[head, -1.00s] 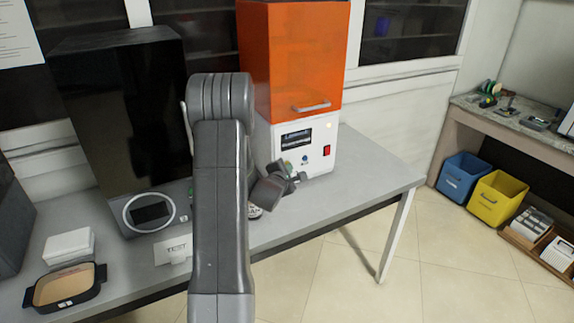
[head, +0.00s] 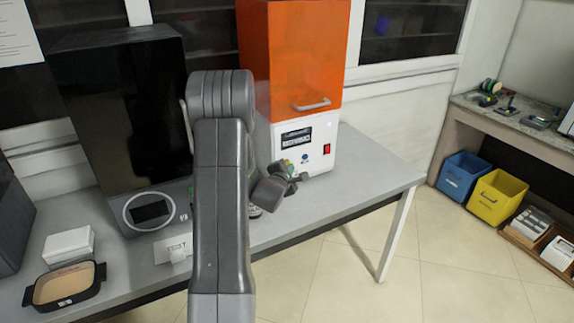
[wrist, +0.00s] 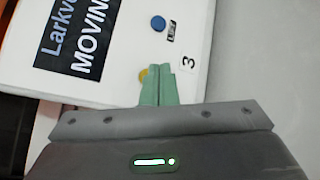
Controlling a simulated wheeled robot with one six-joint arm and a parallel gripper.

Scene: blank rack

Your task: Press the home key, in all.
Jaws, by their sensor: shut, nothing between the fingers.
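The orange-hooded machine (head: 300,60) stands on the bench, with a white front panel (head: 318,160). In the wrist view the panel (wrist: 110,85) shows a round blue button (wrist: 158,23) with a small label too small to read, and a yellow button (wrist: 143,75). The blue button also shows in the head view (head: 305,158). My gripper (wrist: 160,80) is shut and empty. Its green fingertips are at the panel, partly covering the yellow button; I cannot tell whether they touch it. I cannot tell which button is the home key.
The panel's dark display (wrist: 80,35) reads "MOVING" in its visible part. A red switch (head: 327,149) is at the panel's right. A black machine (head: 120,110) stands left on the grey bench (head: 345,185). A dark tray (head: 64,300) lies at the front left.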

